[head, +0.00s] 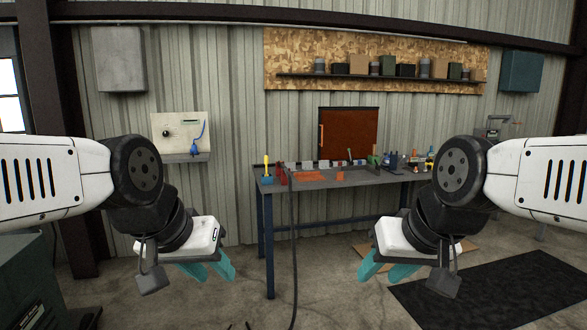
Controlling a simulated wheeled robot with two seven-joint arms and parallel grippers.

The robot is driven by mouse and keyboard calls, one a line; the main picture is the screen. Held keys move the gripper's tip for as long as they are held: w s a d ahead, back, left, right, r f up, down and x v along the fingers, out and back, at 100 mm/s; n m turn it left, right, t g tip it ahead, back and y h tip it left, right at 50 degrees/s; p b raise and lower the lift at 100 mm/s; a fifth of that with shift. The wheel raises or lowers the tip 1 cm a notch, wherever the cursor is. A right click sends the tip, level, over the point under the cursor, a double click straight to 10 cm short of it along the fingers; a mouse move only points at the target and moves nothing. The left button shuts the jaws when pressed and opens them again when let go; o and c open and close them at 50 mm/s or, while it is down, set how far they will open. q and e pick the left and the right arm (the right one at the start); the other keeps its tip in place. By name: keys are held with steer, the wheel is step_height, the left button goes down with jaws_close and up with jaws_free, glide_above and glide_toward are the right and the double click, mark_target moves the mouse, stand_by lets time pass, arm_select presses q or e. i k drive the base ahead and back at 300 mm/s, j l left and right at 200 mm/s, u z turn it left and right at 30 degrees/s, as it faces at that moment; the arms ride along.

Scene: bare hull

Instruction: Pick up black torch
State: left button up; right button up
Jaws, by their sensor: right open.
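I cannot make out a black torch for certain; small dark items stand among others on the workbench (335,183) against the far wall, too small to tell apart. My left gripper (213,273) hangs at the lower left with its teal fingers apart and nothing between them. My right gripper (381,276) hangs at the lower right, open and empty. Both grippers are in front of the bench and well short of it, touching nothing that I can see.
A shelf (380,77) with boxes and cans hangs above the bench. A brown panel (348,134) is on the wall. A dark cable (292,250) hangs down from the bench front. A black mat (490,290) lies at right. Concrete floor is open between me and the bench.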

mark_target(280, 163)
steer(key=u, duration=2.45)
steer(key=z, duration=2.3)
steer(key=i, duration=0.95)
steer(key=i+u, duration=0.15)
steer(key=i, duration=0.8)
steer(key=i+l, duration=0.1)
steer(key=i, duration=0.85)
steer(key=i+u, duration=0.1)
steer(key=i, duration=0.85)
